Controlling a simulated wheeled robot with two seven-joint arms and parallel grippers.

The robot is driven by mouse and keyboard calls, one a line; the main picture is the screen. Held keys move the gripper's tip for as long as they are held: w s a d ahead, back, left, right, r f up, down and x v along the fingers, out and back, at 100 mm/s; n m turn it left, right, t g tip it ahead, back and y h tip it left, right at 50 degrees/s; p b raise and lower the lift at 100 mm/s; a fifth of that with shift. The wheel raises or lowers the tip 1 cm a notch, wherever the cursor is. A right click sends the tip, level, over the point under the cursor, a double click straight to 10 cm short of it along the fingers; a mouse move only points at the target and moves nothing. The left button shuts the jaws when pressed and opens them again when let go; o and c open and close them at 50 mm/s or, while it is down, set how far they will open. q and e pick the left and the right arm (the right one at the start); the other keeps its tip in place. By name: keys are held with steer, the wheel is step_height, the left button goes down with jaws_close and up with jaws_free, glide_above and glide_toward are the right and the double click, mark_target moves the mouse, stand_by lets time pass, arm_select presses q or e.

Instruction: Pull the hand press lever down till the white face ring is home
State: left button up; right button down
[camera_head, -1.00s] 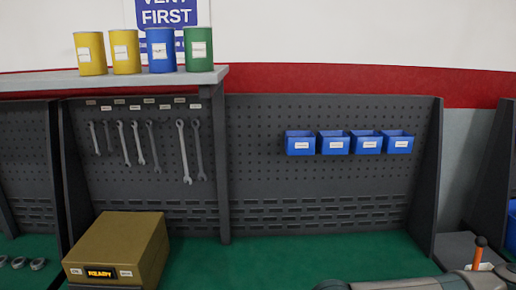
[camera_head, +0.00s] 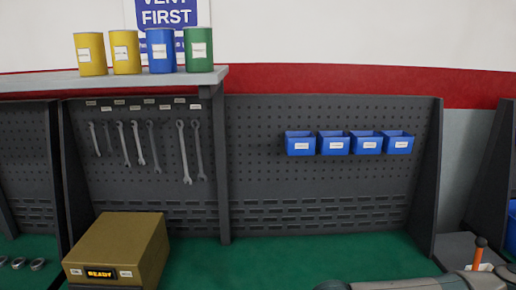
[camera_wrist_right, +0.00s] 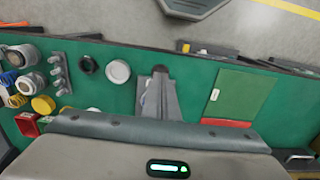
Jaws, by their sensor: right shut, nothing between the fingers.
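My right gripper (camera_wrist_right: 160,82) appears in the right wrist view as narrow grey fingers, shut and empty, over the green bench top. No hand press can be made out clearly. My left gripper is out of view.
A tan box marked READY (camera_head: 116,248) stands on the green bench (camera_head: 260,255). Blue bins (camera_head: 349,143) and wrenches (camera_head: 184,152) hang on the pegboard. In the wrist view, several fittings (camera_wrist_right: 32,82) lie left; a green panel (camera_wrist_right: 241,95) lies right.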

steer(key=shift+s+f+b, duration=0.15)
steer(key=shift+s+f, duration=0.05)
steer(key=shift+f, duration=0.95)
steer(key=shift+s+f+b, duration=0.15)
steer(key=shift+s+f, duration=0.05)
steer(key=shift+f, duration=0.95)
stand_by(0.7)
stand_by(0.3)
step_height(320, 180, up, 7)
steer(key=p, duration=0.9)
steer(key=shift+w+r, duration=0.1)
steer(key=shift+r, duration=0.05)
steer(key=shift+r+p, duration=0.85)
steer(key=shift+r, duration=0.1)
